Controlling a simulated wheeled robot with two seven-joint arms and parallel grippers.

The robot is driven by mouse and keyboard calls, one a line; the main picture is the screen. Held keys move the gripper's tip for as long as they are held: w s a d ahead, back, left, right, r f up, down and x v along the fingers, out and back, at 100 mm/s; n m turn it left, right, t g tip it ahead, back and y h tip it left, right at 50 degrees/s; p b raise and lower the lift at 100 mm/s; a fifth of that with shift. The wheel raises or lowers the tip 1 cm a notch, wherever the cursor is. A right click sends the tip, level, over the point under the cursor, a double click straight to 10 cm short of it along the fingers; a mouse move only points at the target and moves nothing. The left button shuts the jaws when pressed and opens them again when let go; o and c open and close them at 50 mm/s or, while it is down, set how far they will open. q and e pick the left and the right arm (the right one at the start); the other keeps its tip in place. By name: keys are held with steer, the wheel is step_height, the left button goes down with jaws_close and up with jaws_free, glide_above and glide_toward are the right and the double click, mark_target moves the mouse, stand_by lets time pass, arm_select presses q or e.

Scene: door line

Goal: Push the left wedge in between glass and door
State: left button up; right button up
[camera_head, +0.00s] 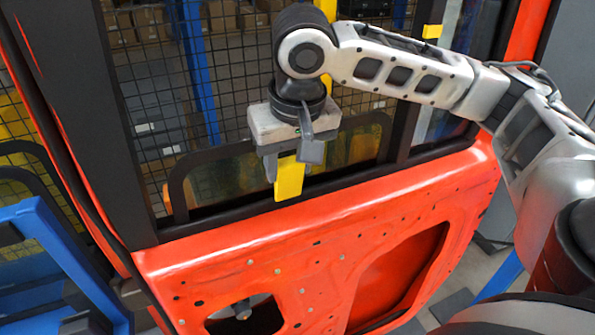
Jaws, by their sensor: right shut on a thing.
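The red door (220,255) stands in front of me with a black window frame. A glass pane with a dark rim (215,152) shows low in the window opening. My right gripper (291,160) reaches in from the right and points down over the lower sill of the window. It is shut on the yellow left wedge (290,181), which hangs upright. The wedge's lower end overlaps the black sill strip (345,184); I cannot tell whether it sits between glass and door or in front of them. My left gripper is out of view.
A second yellow piece (432,31) sits high on the frame at the right. A blue stand (62,252) is at lower left. Behind the window are a mesh fence and shelves with boxes (138,32). The door panel has a large opening (400,275).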

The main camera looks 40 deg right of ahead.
steer(key=shift+w+d+f, duration=0.2)
steer(key=shift+w+f, duration=0.2)
steer(key=shift+w, duration=0.35)
steer(key=shift+w+d+f, duration=0.15)
steer(key=shift+w+f, duration=0.2)
steer(key=shift+w, duration=0.4)
steer(key=shift+w+r, duration=0.1)
steer(key=shift+w, duration=0.05)
stand_by(0.3)
steer(key=shift+s+b+x, duration=0.15)
steer(key=shift+b+x, duration=0.05)
steer(key=shift+x, duration=0.5)
steer(key=shift+s+b+x, duration=0.15)
steer(key=shift+x, duration=0.55)
steer(key=shift+s+f, duration=0.2)
steer(key=shift+f, duration=0.2)
